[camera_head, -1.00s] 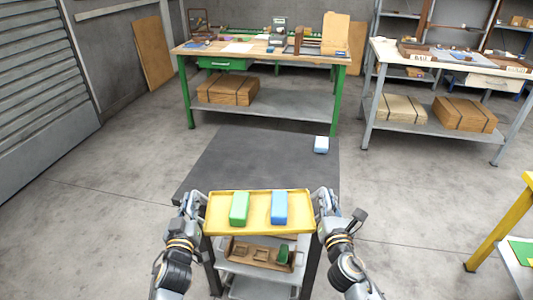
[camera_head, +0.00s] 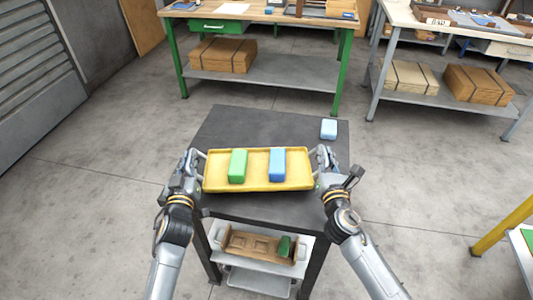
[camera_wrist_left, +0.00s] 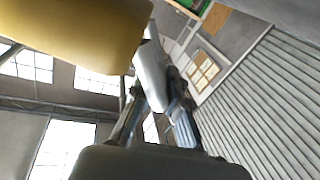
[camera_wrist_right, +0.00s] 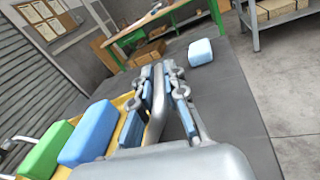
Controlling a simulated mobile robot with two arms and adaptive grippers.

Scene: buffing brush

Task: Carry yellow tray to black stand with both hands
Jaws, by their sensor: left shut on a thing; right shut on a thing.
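The yellow tray (camera_head: 258,184) shows in the head view over the black stand (camera_head: 230,124); I cannot tell whether it touches the top. A green block (camera_head: 238,166) and a blue block (camera_head: 277,164) lie in it. My left gripper (camera_head: 194,165) is shut on the tray's left handle, which also shows in the left wrist view (camera_wrist_left: 152,75). My right gripper (camera_head: 318,164) is shut on the right handle, seen in the right wrist view (camera_wrist_right: 158,105). The tray looks about level.
A light blue block (camera_head: 328,129) sits on the stand's back right. A wooden holder (camera_head: 258,245) with a green piece is on the shelf below. A green-legged workbench (camera_head: 260,72) stands behind, and a white-topped table (camera_head: 450,90) back right.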

